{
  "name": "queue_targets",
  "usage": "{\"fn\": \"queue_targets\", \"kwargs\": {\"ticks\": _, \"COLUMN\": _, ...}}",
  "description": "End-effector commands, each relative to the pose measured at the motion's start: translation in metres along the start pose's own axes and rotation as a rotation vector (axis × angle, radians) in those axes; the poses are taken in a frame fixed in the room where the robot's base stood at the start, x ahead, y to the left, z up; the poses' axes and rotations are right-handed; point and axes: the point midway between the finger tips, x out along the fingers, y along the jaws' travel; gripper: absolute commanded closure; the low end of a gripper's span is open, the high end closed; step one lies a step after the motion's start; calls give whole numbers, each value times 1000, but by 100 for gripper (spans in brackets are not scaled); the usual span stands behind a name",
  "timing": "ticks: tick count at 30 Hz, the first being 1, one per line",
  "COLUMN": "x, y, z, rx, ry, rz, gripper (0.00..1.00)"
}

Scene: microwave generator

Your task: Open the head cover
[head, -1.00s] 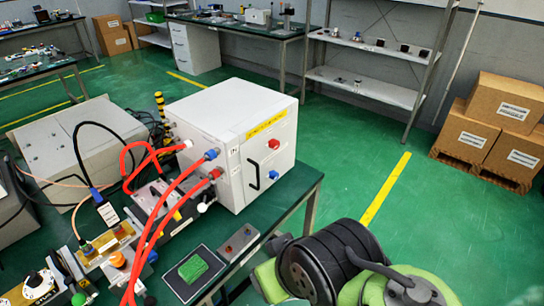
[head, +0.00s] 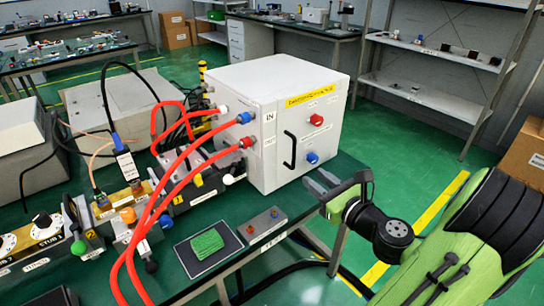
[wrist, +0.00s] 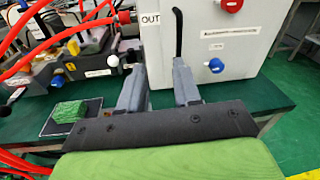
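A white box (head: 270,120) with a yellow label strip stands on the dark green bench (head: 335,170). Its front panel has a black vertical bar handle (head: 290,150), a red knob (head: 316,120) and a blue knob (head: 311,158). No part is clearly marked as a head cover. My gripper (head: 315,181) is in front of the box, low and to the right of the handle in the head view. In the wrist view its two grey fingers (wrist: 158,66) are apart with nothing between them, and the handle (wrist: 178,33) shows beyond the fingertips, apart from them.
Red hoses (head: 160,210) run from the box's left side to equipment on the bench. A green block on a dark pad (head: 206,243) and a small grey button box (head: 262,224) lie near the bench's front edge.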

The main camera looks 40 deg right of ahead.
Motion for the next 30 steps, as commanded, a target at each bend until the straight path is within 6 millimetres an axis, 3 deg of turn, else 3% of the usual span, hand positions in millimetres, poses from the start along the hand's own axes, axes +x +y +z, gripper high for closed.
{"fn": "queue_targets", "kwargs": {"ticks": 2, "x": -12, "y": -23, "z": -4, "rx": 103, "ry": -48, "rz": -83, "gripper": 67}}
{"fn": "queue_targets", "kwargs": {"ticks": 5, "x": -10, "y": -30, "z": 1, "rx": 134, "ry": -65, "rz": -102, "gripper": 67}}
{"fn": "queue_targets", "kwargs": {"ticks": 21, "x": 115, "y": -39, "z": 8, "rx": 120, "ry": -63, "rz": -94, "gripper": 67}}
{"fn": "queue_targets", "kwargs": {"ticks": 25, "x": 134, "y": -42, "z": 8, "rx": 123, "ry": -61, "rz": -96, "gripper": 67}}
{"fn": "queue_targets", "kwargs": {"ticks": 30, "x": 142, "y": -44, "z": 8, "rx": 124, "ry": -60, "rz": -99, "gripper": 67}}
